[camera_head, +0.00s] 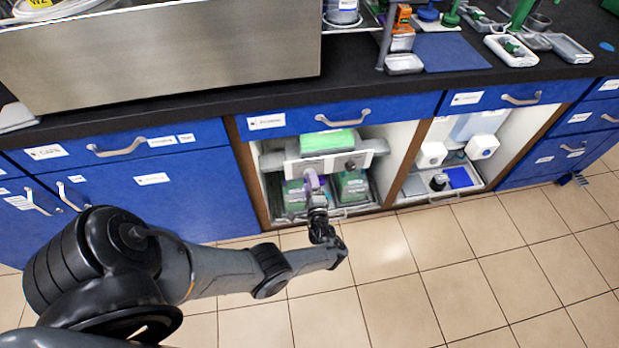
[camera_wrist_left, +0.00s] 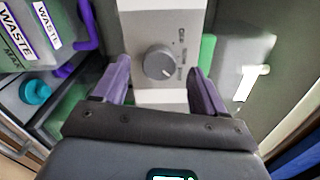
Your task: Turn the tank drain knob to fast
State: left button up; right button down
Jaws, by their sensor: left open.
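The knob (camera_wrist_left: 157,62) is a round grey dial with a pale pointer mark on a light grey panel (camera_wrist_left: 165,20) in the left wrist view. Small printed labels sit to its right, too small to read surely. My left gripper (camera_wrist_left: 160,78) is open, with one purple finger on each side of the knob and gaps between. In the head view the panel (camera_head: 365,158) is inside an open cabinet bay, with a dark knob (camera_head: 350,165) on its right part. My left gripper (camera_head: 314,183) reaches its left part and hides what is there.
Green-topped waste containers (camera_head: 352,186) stand below the panel. In the wrist view, WASTE labels (camera_wrist_left: 45,28) and a teal cap (camera_wrist_left: 35,92) are at left. The bay's wooden sides (camera_head: 250,180) bound the reach. Open tiled floor (camera_head: 450,270) lies in front.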

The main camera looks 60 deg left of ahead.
pick_arm(q)
jog(key=p+v, duration=0.1)
jog(key=v, duration=0.7)
jog(key=shift+s, duration=0.1)
